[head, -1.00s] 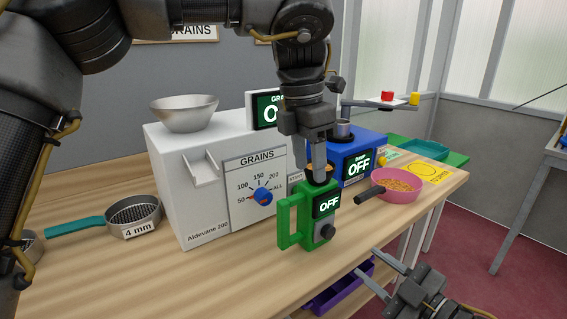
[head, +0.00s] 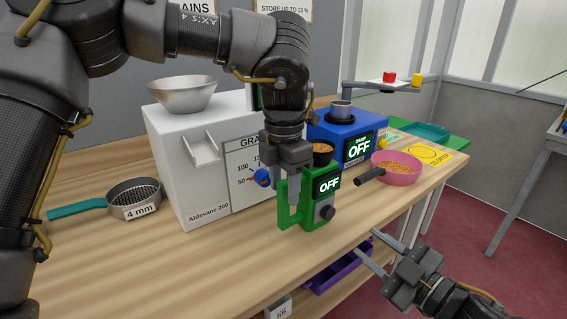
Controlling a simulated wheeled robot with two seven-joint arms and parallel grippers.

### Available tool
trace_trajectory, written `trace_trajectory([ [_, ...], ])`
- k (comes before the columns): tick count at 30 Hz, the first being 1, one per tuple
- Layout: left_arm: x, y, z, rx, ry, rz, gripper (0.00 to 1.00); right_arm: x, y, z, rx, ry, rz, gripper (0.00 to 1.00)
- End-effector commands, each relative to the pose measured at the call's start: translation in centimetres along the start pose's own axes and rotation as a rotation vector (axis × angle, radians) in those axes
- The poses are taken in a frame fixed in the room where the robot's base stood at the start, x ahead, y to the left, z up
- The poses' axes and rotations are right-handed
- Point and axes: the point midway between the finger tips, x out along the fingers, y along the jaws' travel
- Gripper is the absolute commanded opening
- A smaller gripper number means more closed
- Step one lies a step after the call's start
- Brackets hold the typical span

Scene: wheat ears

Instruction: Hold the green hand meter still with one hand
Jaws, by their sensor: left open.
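The green hand meter (head: 320,214) stands upright on the front part of the wooden bench. Its screen reads OFF, with a dark knob below and a loop handle (head: 283,207) on its left side. A small dark cup with brown contents (head: 323,147) shows at its top. My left gripper (head: 293,198) is open and points down at the handle. A finger overlaps the handle's opening in the picture; the other finger is hidden, and I cannot tell whether they touch the meter. My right gripper (head: 365,242) is open and empty, off the bench's front edge.
Behind stand the white grain machine (head: 180,165) and a blue meter (head: 336,130) reading OFF. A pink pan of grain (head: 397,177) is to the right, a sieve (head: 137,203) to the left. A purple tray (head: 338,275) sits below. The bench's front left is clear.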

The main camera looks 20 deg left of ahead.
Motion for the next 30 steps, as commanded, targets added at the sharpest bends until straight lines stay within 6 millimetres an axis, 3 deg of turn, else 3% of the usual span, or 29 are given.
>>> trace_trajectory([
  [6, 2.0, 0.1, 0.0, -0.001, 0.001, 0.0, 0.45, 0.0, 0.0, 0.0, 0.0, 0.0, 0.0, 0.36],
  [17, 2.4, 0.0, 0.0, 0.0, 0.0, 0.0, 0.44, 0.0, 0.0, 0.0, 0.0, 0.0, 0.0, 0.36],
  [27, 2.3, 0.0, 0.0, 0.0, 0.0, 0.001, 0.0, 0.0, 0.0, 0.0, 0.0, 0.0, 0.0, 0.36],
  [30, 2.3, 0.0, 0.0, 0.0, 0.0, 0.001, 0.0, 0.0, 0.0, 0.0, 0.0, 0.0, 0.0, 0.36],
])
